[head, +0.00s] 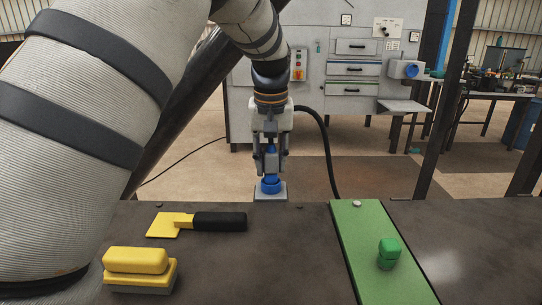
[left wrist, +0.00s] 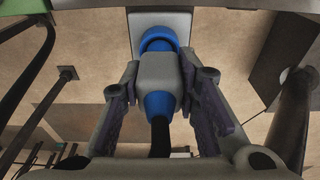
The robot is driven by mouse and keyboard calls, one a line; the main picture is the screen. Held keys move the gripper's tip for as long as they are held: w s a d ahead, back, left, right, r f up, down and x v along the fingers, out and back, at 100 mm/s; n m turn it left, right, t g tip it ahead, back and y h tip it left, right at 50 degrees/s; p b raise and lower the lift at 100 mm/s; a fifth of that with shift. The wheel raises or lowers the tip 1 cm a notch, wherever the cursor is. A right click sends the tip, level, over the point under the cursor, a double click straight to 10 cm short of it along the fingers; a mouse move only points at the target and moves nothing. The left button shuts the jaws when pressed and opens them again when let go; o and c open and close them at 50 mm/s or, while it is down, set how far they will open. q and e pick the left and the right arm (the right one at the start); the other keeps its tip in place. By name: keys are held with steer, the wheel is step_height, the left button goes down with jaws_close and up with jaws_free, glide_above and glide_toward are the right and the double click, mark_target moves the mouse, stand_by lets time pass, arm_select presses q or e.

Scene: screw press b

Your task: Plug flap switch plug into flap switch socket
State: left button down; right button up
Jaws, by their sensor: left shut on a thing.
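The flap switch plug (left wrist: 160,72) has a grey body and a blue collar, with a black cable (head: 324,140) behind it. My left gripper (head: 270,165) points down and is shut on the plug, with a finger on each side of its body. The flap switch socket (head: 270,186) is blue on a grey plate at the far edge of the table. It also shows in the left wrist view (left wrist: 158,37), directly in front of the plug. The plug is in line with the socket and very close to it or touching. I cannot tell how deep it sits. My right gripper is not in view.
On the dark table (head: 285,270) lie a yellow scraper (head: 170,224) with a black handle and a yellow block (head: 138,262) at the left. A green strip (head: 365,240) with a green knob (head: 389,250) runs along the right. A grey cabinet (head: 345,85) stands beyond the table.

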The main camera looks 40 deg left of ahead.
arm_select(q)
steer(key=shift+f, duration=0.55)
steer(key=shift+f, duration=0.15)
stand_by(0.5)
steer(key=shift+f, duration=0.25)
steer(key=c, duration=1.2)
jaws_free()
steer(key=shift+o, duration=0.2)
steer(key=shift+r, duration=0.15)
steer(key=shift+s+d+r, duration=0.1)
steer(key=shift+r, duration=0.6)
steer(key=shift+s+d+r, duration=0.1)
steer(key=shift+r, duration=0.55)
